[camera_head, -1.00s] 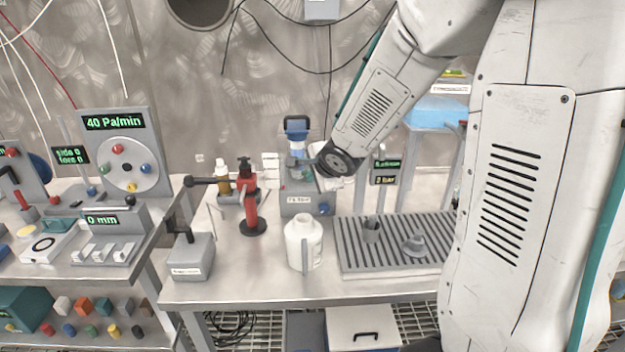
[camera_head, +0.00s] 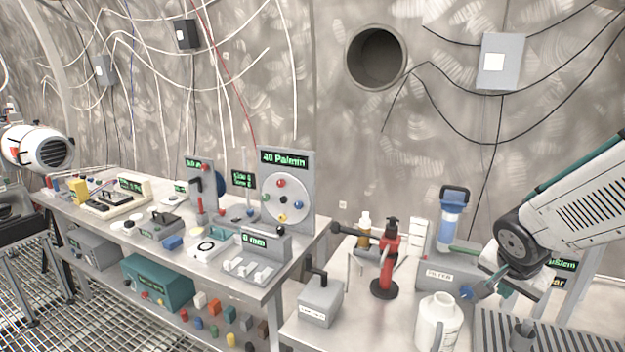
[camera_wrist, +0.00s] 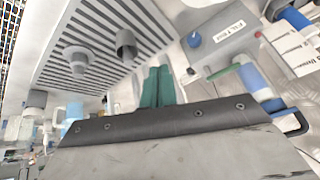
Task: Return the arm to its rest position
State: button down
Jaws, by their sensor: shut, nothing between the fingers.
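My arm comes in from the right edge of the head view and bends down at a dark round joint over the right table. My gripper (camera_wrist: 157,72) shows in the wrist view as two green fingers side by side, shut with nothing between them. In the head view the fingers are small and partly hidden below the joint. The fingers are close to the grey filter box (camera_wrist: 222,42), which also shows in the head view (camera_head: 435,274). I cannot tell whether they touch anything.
A slatted rack (camera_wrist: 100,35) with small grey cups lies beside the gripper. A white bottle (camera_head: 436,322), a red stand (camera_head: 386,262) and a blue-capped filter (camera_head: 452,222) stand near the arm. The left bench (camera_head: 215,265) is crowded.

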jog(key=s+a+r+n+g+y, duration=0.1)
jog(key=s+a+r+n, duration=0.2)
jog(key=s, duration=0.4)
jog(key=s+a+r+n+g+y, duration=0.1)
jog(key=s+a+r+n, duration=0.2)
jog(key=s, duration=0.4)
jog(key=s+a+r+n+g+y, duration=0.1)
jog(key=s+a+r+n, duration=0.2)
jog(key=s, duration=0.5)
jog(key=a+n, duration=0.1)
jog(key=a, duration=0.1)
jog(key=shift+a+r+n+y, duration=0.25)
jog(key=shift+a+n+y, duration=0.05)
jog(key=shift+a, duration=0.1)
